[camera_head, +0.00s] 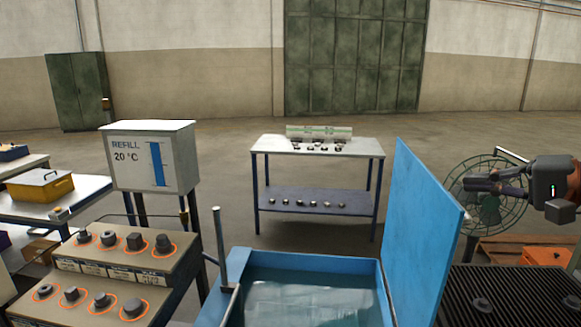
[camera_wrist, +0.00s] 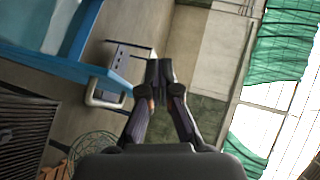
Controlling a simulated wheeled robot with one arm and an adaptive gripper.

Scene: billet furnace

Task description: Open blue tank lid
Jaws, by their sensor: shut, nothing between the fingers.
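The blue tank (camera_head: 237,268) stands at the bottom centre of the head view, its top uncovered and pale, clear water showing inside. Its blue lid (camera_head: 425,235) stands up nearly vertical along the right side of the tank. My gripper (camera_head: 468,184) is to the right of the lid, apart from it in the picture, pointing left. In the wrist view my gripper (camera_wrist: 160,72) has its fingertips together and holds nothing. A blue edge (camera_wrist: 75,68) with a grey bar handle (camera_wrist: 100,98) shows left of the fingers; I cannot tell if they touch.
A dark ribbed grate (camera_head: 510,295) lies right of the lid, with a green fan (camera_head: 482,215) behind it. A panel of knobs (camera_head: 110,262) and a REFILL box (camera_head: 152,158) stand left. A two-shelf table (camera_head: 318,195) stands behind the tank. Open floor lies beyond.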

